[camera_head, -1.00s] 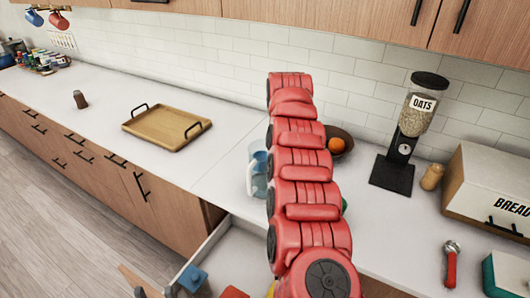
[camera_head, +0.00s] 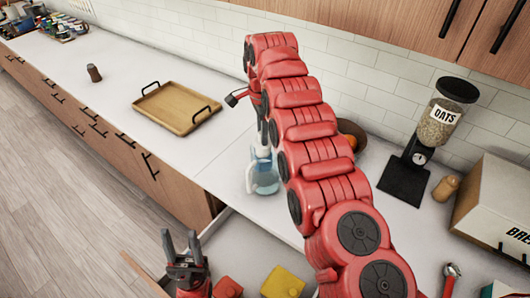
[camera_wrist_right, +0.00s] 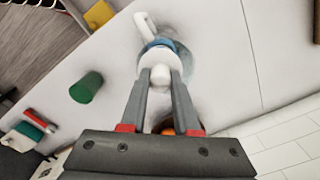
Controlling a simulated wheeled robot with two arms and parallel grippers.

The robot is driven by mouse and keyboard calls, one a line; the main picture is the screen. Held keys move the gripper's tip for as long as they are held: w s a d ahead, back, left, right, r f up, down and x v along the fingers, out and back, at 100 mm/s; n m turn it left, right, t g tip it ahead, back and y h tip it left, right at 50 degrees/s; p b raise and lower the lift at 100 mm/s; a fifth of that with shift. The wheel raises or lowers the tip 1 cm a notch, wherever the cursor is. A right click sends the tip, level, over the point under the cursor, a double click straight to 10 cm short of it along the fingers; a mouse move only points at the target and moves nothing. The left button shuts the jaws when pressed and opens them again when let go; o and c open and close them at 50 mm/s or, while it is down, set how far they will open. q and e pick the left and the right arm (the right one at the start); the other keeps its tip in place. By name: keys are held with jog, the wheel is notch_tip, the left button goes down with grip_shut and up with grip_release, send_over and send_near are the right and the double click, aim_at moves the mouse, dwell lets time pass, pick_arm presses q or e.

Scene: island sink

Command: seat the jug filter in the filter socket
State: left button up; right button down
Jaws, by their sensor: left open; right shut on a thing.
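The clear bluish jug (camera_head: 263,178) stands on the white counter. Its white handle also shows in the right wrist view (camera_wrist_right: 145,27). My right gripper (camera_head: 262,137) points down over the jug, partly behind my arm in the head view. In the right wrist view its fingers (camera_wrist_right: 160,84) are shut on the white jug filter (camera_wrist_right: 161,71). The filter lies over the jug's opening, where a blue ring (camera_wrist_right: 158,45), probably the filter socket, shows. I cannot tell how deep the filter sits. My left gripper (camera_head: 181,247) is open and empty by the drawer, away from the jug.
A wooden tray (camera_head: 177,108) lies left of the jug. A green cup (camera_wrist_right: 87,87) stands near it in the right wrist view. The oats dispenser (camera_head: 427,140) and bread box (camera_head: 500,209) stand right. An open drawer below holds a yellow item (camera_head: 283,283) and a red-orange item (camera_head: 227,287).

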jog(key=shift+s+a+f, duration=0.1)
jog(key=shift+f, duration=0.3)
jog(key=shift+f+p, duration=0.25)
jog(key=shift+p, duration=0.05)
jog(key=f, duration=0.1)
jog(key=f+p, duration=0.2)
jog(key=f, duration=0.1)
jog(key=shift+w+d+f, duration=0.1)
jog(key=shift+w+d, duration=0.15)
jog(key=shift+d, duration=0.1)
jog(key=shift+a+f, duration=0.1)
jog(key=shift+f, duration=0.1)
jog(key=c, duration=1.1)
grip_release()
jog(key=shift+w+f, duration=0.1)
jog(key=shift+f, duration=0.05)
jog(key=o, duration=0.5)
jog(key=shift+c, duration=0.2)
